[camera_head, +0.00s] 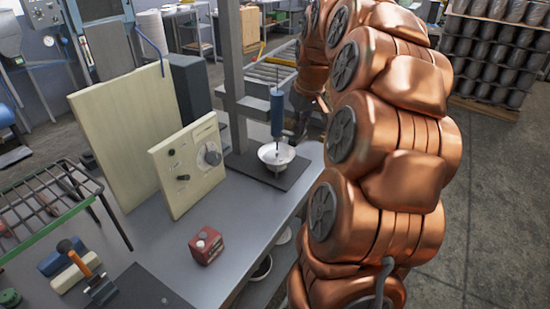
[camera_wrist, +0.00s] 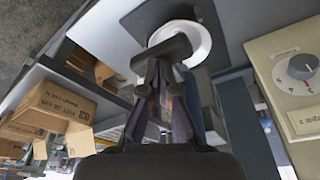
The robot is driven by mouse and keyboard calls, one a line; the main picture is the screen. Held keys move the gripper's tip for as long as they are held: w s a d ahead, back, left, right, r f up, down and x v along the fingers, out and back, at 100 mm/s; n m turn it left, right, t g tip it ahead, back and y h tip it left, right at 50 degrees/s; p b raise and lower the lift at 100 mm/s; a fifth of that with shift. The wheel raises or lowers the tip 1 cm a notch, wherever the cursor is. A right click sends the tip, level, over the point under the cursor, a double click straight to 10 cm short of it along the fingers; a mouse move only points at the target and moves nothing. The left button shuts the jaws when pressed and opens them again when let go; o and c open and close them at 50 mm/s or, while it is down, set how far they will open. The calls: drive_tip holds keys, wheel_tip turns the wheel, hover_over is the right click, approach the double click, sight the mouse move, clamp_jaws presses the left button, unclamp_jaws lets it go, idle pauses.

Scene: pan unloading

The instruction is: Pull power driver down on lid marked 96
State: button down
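The power driver, a blue cylinder (camera_head: 276,113), hangs upright on a thin rod from a grey stand. A thin bit points down from it into a round white dish-like piece (camera_head: 270,157) on a dark plate. I cannot read a 96 on this piece, so I cannot tell if it is the lid. The white piece also shows in the wrist view (camera_wrist: 203,39). My gripper (camera_wrist: 165,65) is beside the driver, on its right in the head view, mostly hidden by my arm.
The grey stand post (camera_head: 232,75) rises behind the driver. A cream panel with a dial (camera_head: 190,165) stands left of it. A red box (camera_head: 206,245) sits on the bench front. Cardboard boxes (camera_wrist: 50,108) show in the wrist view.

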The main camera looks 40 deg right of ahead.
drive_tip(key=shift+f, duration=0.65)
drive_tip(key=shift+f+b, duration=0.5)
drive_tip(key=shift+b, duration=1)
idle(1.8)
wheel_tip(320, 180, up, 27)
drive_tip(key=p, duration=1.3)
drive_tip(key=shift+f, duration=0.15)
idle(2.4)
